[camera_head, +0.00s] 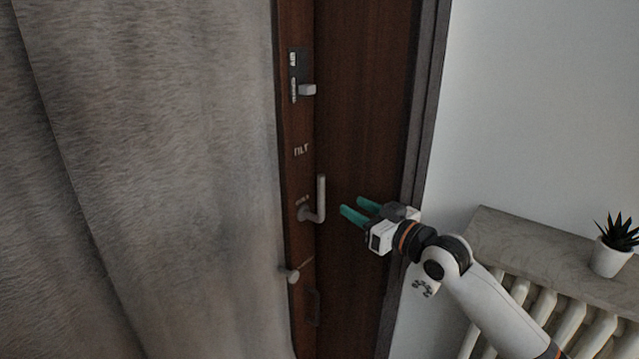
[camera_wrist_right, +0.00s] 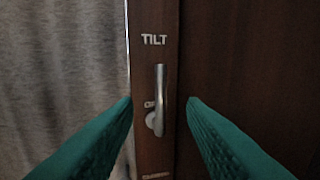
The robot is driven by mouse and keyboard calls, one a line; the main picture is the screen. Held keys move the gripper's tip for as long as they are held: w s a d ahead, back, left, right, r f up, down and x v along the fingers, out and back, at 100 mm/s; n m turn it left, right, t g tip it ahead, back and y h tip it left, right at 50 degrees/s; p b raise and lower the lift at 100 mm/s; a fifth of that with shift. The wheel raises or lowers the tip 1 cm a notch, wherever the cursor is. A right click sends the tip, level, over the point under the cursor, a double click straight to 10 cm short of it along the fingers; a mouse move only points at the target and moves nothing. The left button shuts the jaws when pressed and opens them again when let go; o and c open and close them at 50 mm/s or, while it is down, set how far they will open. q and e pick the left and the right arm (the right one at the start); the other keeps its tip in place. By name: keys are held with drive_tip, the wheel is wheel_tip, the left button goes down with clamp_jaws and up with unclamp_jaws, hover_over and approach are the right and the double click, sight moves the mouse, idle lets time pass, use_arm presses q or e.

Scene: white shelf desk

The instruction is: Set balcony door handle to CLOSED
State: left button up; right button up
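The balcony door handle (camera_head: 320,198) is a metal lever on the brown door edge, pointing upward from its round base, toward the printed word TILT. In the right wrist view the handle (camera_wrist_right: 160,88) stands upright between my green fingers, farther off than their tips. My right gripper (camera_head: 354,208) is open and empty, just right of the handle and apart from it. A lower label shows partly beside the handle base and another at the bottom of the wrist view; neither is fully readable. My left gripper is not in view.
A grey curtain (camera_head: 150,180) hangs along the left, close to the door edge. A lock with a knob (camera_head: 308,90) sits above the handle and another small knob (camera_head: 292,276) below it. A radiator shelf (camera_head: 530,250) with a potted plant (camera_head: 612,250) stands at right.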

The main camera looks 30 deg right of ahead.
sight(324, 190)
drive_tip(key=w+p, duration=0.1)
drive_tip(key=w, duration=0.2)
drive_tip(key=w+a+p, duration=0.1)
drive_tip(key=w, duration=0.3)
drive_tip(key=w+a+p, duration=0.1)
drive_tip(key=w, duration=0.3)
drive_tip(key=shift+w+a, duration=0.15)
drive_tip(key=shift+w, duration=0.25)
drive_tip(key=shift+f, duration=0.1)
clamp_jaws()
